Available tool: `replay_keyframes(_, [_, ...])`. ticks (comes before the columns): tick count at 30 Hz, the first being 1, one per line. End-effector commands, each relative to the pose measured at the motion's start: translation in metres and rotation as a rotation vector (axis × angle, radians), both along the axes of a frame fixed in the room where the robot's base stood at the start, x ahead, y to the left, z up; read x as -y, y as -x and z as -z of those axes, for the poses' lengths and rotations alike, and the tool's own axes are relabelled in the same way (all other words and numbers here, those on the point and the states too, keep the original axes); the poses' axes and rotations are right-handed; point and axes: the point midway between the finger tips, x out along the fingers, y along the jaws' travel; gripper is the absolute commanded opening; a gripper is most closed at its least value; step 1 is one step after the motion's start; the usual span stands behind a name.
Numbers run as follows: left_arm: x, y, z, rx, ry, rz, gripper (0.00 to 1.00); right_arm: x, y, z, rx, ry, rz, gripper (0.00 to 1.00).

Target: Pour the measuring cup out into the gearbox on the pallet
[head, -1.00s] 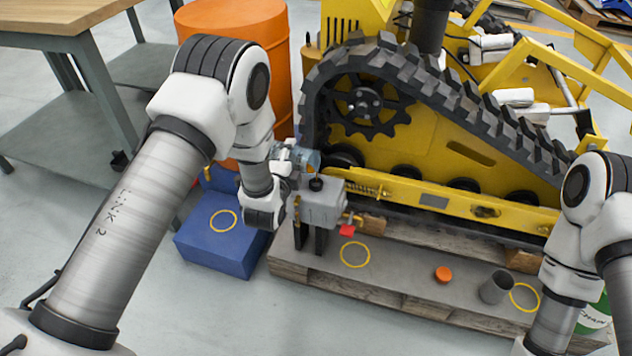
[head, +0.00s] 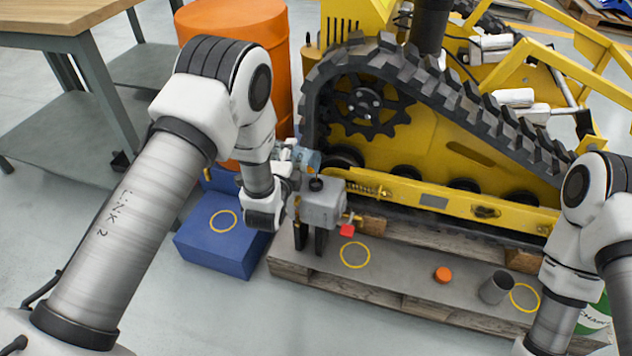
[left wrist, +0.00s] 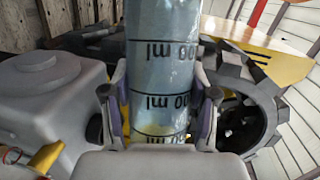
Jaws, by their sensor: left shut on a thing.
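The measuring cup (head: 308,160) is a clear bluish cylinder, lying well over on its side in the head view. In the left wrist view the cup (left wrist: 160,65) fills the middle, its ml marks upside down. My left gripper (left wrist: 160,105) is shut on it, one finger on each side. The gearbox (head: 323,205) is a grey box on black legs on the pallet (head: 390,282), with a dark round spot on top. The cup is just above and behind it. The gearbox (left wrist: 50,105) is left of the cup in the wrist view.
A yellow tracked carrier (head: 440,150) stands close behind. An orange drum (head: 240,40) and a blue box (head: 218,245) are at the left. On the pallet are an orange cap (head: 443,274) and a grey cup (head: 495,288). My right arm is at the right edge.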

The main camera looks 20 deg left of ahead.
Motion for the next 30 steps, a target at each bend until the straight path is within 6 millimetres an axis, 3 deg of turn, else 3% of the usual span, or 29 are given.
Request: replay_keyframes(30, [0.0010,0.0003,-0.0028,0.012,-0.037,0.000,0.12,0.0000,0.0000,-0.0002,0.000,0.000,0.000,0.40])
